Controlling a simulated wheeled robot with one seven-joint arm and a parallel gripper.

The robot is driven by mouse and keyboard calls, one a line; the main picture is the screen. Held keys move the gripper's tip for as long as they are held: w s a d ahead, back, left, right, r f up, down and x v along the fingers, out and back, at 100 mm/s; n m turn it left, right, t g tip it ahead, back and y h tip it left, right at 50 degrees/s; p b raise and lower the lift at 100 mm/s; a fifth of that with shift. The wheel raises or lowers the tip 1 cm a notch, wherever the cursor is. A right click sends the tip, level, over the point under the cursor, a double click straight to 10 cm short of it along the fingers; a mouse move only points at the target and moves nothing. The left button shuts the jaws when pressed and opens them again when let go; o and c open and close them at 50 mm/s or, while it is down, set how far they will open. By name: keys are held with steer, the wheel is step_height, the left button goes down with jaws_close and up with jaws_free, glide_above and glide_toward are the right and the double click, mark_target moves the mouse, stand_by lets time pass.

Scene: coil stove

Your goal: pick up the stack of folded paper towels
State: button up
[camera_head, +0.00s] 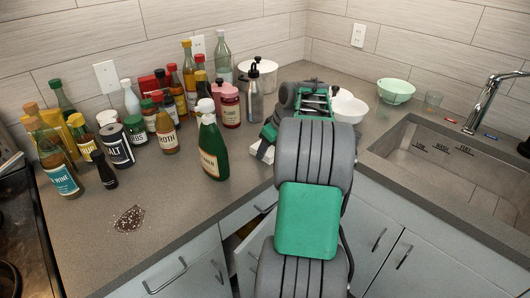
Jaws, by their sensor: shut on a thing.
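My gripper (265,143) is on the counter's front area, left of my forearm, its fingers partly hidden by my own arm. It is shut on a small white stack of folded paper towels (261,153), of which only a part shows below and beside the fingers. The rest of the stack is hidden, and I cannot tell whether it touches the counter.
A green spray bottle (212,146) stands close left of the gripper. Several bottles and jars crowd the left. A mint bowl (396,91) and the sink (440,165) are right.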

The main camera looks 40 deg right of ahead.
mark_target(269, 151)
steer(key=c, duration=0.6)
steer(key=shift+c, duration=0.2)
steer(key=shift+r, duration=0.5)
step_height(269, 151, up, 3)
steer(key=shift+s+f, duration=0.1)
steer(key=shift+s, duration=0.05)
steer(key=s+a+r, duration=0.6)
steer(key=s+r, duration=0.3)
steer(key=s, duration=0.3)
steer(key=shift+a, duration=0.3)
